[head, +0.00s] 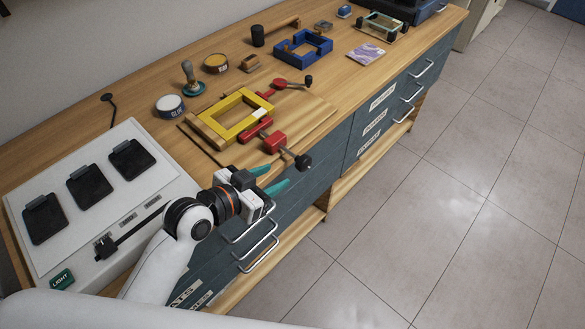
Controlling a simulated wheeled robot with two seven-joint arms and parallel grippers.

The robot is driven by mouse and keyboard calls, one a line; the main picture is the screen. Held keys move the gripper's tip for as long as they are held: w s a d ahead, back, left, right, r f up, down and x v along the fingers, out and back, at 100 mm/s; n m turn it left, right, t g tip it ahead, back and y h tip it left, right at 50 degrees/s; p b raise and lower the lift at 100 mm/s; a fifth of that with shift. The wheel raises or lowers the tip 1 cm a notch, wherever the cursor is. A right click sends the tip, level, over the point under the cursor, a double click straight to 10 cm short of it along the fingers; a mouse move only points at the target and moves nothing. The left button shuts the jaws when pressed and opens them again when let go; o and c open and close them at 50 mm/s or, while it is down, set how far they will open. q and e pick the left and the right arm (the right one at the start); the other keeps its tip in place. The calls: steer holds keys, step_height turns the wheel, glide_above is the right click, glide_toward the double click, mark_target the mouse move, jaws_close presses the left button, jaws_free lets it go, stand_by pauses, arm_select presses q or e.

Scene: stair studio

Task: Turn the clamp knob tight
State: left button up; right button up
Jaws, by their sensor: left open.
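A red clamp (275,142) sits at the near right corner of a yellow frame (262,103) on a wooden board. Its black knob (303,161) sticks out on a rod past the bench's front edge. A second red clamp (272,90) with a black knob (308,80) is at the frame's far side. My left gripper (279,176) has teal fingers, open and empty. In the picture it is just below and left of the near knob, apart from it. My right gripper is not in view.
A grey-white panel (75,205) with black pads lies on the bench at left. A blue-labelled tin (170,106), a stamp (190,78) and a blue frame (303,48) stand behind. Drawer handles (258,253) jut out below; the floor at right is clear.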

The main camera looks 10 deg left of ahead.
mark_target(298, 165)
arm_select(q)
steer(key=x, duration=1.1)
steer(key=shift+w+d+f+p, duration=0.1)
steer(key=shift+w+d+p, duration=0.1)
steer(key=shift+p, duration=0.1)
steer(key=shift+a, duration=0.1)
steer(key=c, duration=0.8)
